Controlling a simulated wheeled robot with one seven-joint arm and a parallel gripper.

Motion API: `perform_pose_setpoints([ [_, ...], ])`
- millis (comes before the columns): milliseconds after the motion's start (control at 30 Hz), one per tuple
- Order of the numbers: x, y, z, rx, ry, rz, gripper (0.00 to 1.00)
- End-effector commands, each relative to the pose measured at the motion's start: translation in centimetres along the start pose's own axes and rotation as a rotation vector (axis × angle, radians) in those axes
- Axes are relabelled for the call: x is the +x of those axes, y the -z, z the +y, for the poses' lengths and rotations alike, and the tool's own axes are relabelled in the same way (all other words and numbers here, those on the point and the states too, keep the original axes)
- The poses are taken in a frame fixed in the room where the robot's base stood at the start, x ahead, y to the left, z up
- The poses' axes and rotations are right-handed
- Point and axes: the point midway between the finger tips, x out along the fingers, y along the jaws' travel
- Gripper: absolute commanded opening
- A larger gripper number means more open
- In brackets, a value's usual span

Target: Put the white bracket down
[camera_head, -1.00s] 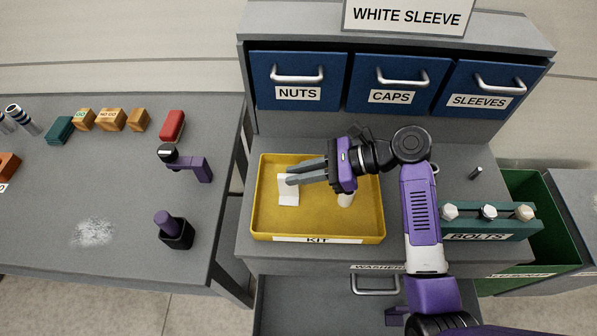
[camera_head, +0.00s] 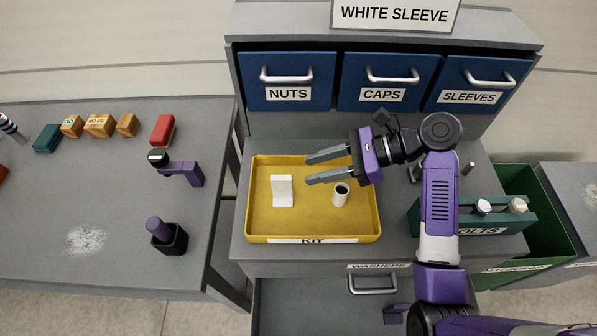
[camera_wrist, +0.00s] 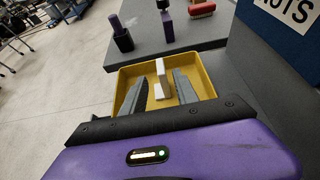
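The white bracket (camera_head: 282,191) stands in the left part of the yellow kit tray (camera_head: 300,239), apart from my gripper. It also shows in the wrist view (camera_wrist: 161,76), beyond and between my fingers. My gripper (camera_head: 312,168) is open and empty, above the back right of the tray. Its fingers point left, to the right of and behind the bracket in the head view.
Blue drawers (camera_head: 384,82) stand behind the tray. A teal bolt rack (camera_head: 480,228) and a green bin (camera_head: 545,235) are at the right. An open drawer lies below the front edge. A side table (camera_head: 120,240) at left holds blocks and tools.

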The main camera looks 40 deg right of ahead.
Motion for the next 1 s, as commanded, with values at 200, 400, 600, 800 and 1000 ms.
perform_pose_setpoints([
  [200, -3.9, 0.0, -0.1, -0.001, 0.003, 0.001, 0.36],
  [400, -5.4, 0.0, -0.1, -0.001, 0.001, 0.0, 0.36],
  [600, -5.6, 0.0, 0.0, 0.0, 0.0, 0.0, 0.36],
  [800, -5.6, 0.0, 0.0, 0.0, 0.0, 0.0, 0.36],
  [1000, -5.5, 0.0, 0.0, -0.001, 0.0, 0.0, 0.36],
])
